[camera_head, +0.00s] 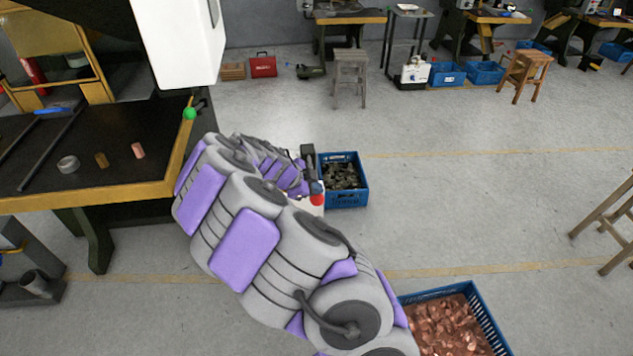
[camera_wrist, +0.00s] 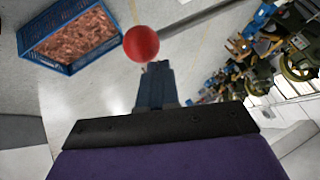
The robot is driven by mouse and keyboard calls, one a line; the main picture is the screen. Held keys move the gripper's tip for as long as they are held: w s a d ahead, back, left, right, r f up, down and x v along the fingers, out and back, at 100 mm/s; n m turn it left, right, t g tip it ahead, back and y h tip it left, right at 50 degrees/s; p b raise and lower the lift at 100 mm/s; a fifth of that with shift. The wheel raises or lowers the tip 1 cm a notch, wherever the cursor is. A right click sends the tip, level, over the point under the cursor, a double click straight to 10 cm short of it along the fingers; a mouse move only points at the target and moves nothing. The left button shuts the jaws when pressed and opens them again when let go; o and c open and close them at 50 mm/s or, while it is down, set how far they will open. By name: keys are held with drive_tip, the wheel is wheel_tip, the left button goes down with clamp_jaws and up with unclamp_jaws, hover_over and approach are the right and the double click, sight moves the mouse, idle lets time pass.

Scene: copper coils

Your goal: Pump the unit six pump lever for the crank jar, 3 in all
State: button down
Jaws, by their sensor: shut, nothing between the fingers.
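A round red knob (camera_head: 316,199) shows just past the end of my arm in the head view. In the wrist view the red knob (camera_wrist: 141,43) sits just beyond my fingertips, with a grey rod running up and right from beside it. My gripper (camera_wrist: 155,70) is shut and empty, its fingertips close to the knob; I cannot tell whether they touch it. In the head view my gripper (camera_head: 314,186) points down at the knob. My arm hides most of the pale unit behind. A green knob (camera_head: 190,113) stands at the bench corner. I cannot make out the crank jar.
A dark-topped workbench (camera_head: 40,170) with a yellow edge stands at left. A blue crate (camera_head: 364,190) of dark parts is just right of my gripper. A blue crate (camera_head: 488,318) of copper pieces is at the bottom right. Open floor (camera_head: 470,190) lies to the right.

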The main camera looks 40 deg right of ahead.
drive_tip(key=shift+w+d+r, duration=0.1)
drive_tip(key=shift+w+r, duration=0.05)
drive_tip(key=shift+r, duration=0.8)
drive_tip(key=shift+w+d+r, duration=0.1)
drive_tip(key=shift+w+r, duration=0.05)
drive_tip(key=shift+r, duration=0.8)
drive_tip(key=shift+w+d+r, duration=0.1)
drive_tip(key=shift+w+r, duration=0.05)
drive_tip(key=shift+r, duration=0.8)
drive_tip(key=shift+w+d+r, duration=0.1)
drive_tip(key=shift+w+r, duration=0.05)
drive_tip(key=shift+r, duration=1.1)
drive_tip(key=shift+w+r, duration=0.15)
drive_tip(key=shift+r, duration=1.05)
